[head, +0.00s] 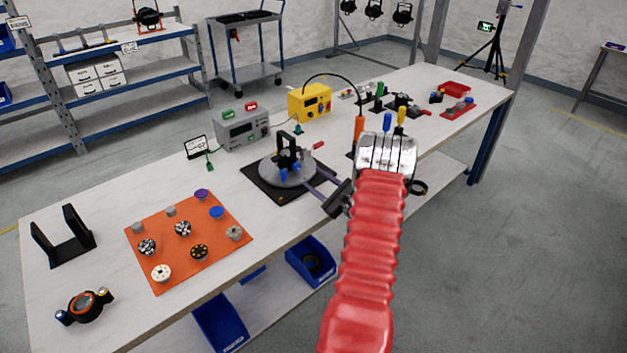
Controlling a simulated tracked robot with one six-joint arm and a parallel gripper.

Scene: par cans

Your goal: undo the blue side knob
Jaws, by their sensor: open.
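A black bracket (286,146) stands on a round grey plate (272,178) over a black square base, near the middle of the bench. Small blue knobs (294,169) show low on the bracket; which one is the side knob I cannot tell. A red-ended handle (319,146) sticks out to its right. My gripper (312,183) is open, with its two purple fingers apart and pointing left at the grey plate's right edge. The fingertips look empty and close to the knobs, but I cannot tell whether they touch anything.
An orange mat (190,268) with several knobs and round parts lies to the left. A grey box (243,128) and a yellow box (310,101) stand behind. Upright tools with blue (387,121) and yellow handles stand beyond my arm.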

